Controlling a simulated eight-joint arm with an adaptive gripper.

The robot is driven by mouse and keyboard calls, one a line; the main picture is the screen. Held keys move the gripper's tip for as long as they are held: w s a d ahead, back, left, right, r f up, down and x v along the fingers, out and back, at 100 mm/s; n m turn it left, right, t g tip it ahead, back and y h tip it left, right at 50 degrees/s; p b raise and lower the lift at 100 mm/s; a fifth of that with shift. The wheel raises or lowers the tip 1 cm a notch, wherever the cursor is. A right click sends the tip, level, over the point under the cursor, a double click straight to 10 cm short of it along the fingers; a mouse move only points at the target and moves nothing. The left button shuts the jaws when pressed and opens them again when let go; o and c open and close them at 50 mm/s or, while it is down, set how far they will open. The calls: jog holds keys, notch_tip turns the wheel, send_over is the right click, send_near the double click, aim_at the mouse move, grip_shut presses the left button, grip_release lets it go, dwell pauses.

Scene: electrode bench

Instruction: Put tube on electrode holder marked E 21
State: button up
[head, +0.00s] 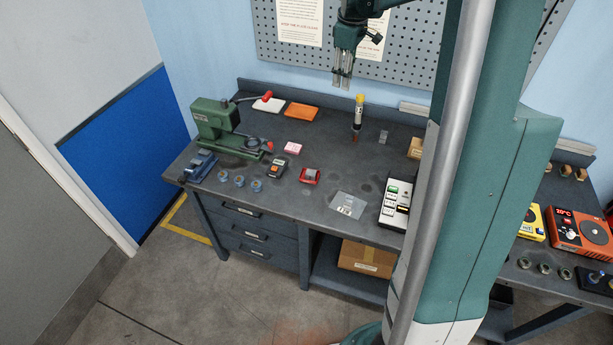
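My gripper (342,82) hangs fingers-down above the back of the bench, in front of the pegboard. Its fingers look close together, and I cannot tell whether they are open or shut; no object shows in them. A slim upright item with a yellow top and a dark lower part (358,114) stands on the bench, below and right of my gripper and apart from it; it may be the tube. A small clear or grey piece (383,137) stands to its right. I cannot read an E 21 mark anywhere, so I cannot tell which thing is that holder.
A green machine with a red-knobbed lever (213,120) stands at the left. A white labelled unit (397,204) lies near my column, which hides part of the bench. A red device (310,176) and a clear bag (348,205) lie in front. An orange pad (301,113) lies behind.

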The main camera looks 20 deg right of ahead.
jog(key=s+a+r+m+t, duration=0.1)
jog(key=s+a+r+m, duration=0.15)
jog(key=s+a, duration=0.6)
jog(key=s+a+r+m+t, duration=0.15)
jog(key=s+a+r, duration=0.25)
jog(key=s+a, duration=0.45)
jog(key=s+a+f+m+t, duration=0.1)
jog(key=s+a+f, duration=0.2)
jog(key=s+a, duration=0.4)
jog(key=s+a+f+m+t, duration=0.2)
jog(key=s+a, duration=0.5)
jog(key=s, duration=0.4)
jog(key=shift+s+a+f+y, duration=0.3)
jog(key=shift+s+f, duration=0.1)
jog(key=shift+f, duration=0.25)
jog(key=shift+f+t, duration=0.15)
jog(key=shift+t, duration=0.1)
notch_tip(320, 180, down, 10)
jog(key=b, duration=1)
